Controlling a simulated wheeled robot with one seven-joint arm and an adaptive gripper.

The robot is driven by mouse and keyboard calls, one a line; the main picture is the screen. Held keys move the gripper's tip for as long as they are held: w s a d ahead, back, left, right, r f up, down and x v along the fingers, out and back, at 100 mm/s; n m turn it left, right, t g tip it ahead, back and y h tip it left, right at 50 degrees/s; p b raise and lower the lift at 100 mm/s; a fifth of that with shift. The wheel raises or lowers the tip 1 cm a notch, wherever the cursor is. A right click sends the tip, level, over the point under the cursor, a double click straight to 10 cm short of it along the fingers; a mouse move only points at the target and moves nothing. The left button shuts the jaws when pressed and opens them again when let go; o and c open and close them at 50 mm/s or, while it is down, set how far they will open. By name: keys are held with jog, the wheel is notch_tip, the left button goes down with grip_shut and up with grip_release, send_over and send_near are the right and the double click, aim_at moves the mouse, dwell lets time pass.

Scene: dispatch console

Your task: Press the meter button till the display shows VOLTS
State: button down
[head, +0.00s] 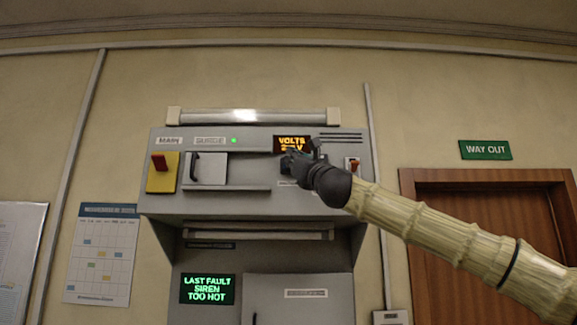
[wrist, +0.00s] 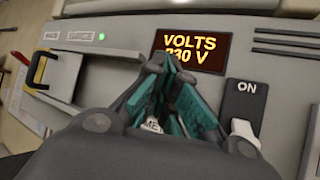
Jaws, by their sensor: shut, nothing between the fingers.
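The meter display (head: 291,141) on the upper console panel shows VOLTS in orange letters. In the wrist view the display (wrist: 190,56) reads VOLTS with 230 V below, its lower part partly covered by my fingers. My gripper (head: 290,160) is in front of the panel just below the display. In the wrist view its teal-padded fingers (wrist: 168,72) are shut with nothing between them. The meter button is hidden behind my gripper. A label starting with ME (wrist: 152,125) shows between the fingers. I cannot tell whether the fingertips touch the button.
A switch (wrist: 242,132) marked ON is close to the right of my fingers. To the left are a cover with a black handle (head: 205,169) and a red lever on a yellow plate (head: 161,178). A rail (head: 247,116) runs along the top. A lower screen (head: 207,289) reads LAST FAULT SIREN TOO HOT.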

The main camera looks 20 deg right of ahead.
jog(key=shift+s+a, duration=0.15)
jog(key=shift+s, duration=0.4)
jog(key=shift+b, duration=0.3)
jog(key=s+b, duration=0.1)
jog(key=s, duration=0.1)
jog(key=s+a+b, duration=0.1)
jog(key=s, duration=0.1)
jog(key=shift+s+a, duration=0.2)
jog(key=shift+s, duration=0.2)
dwell(0.3)
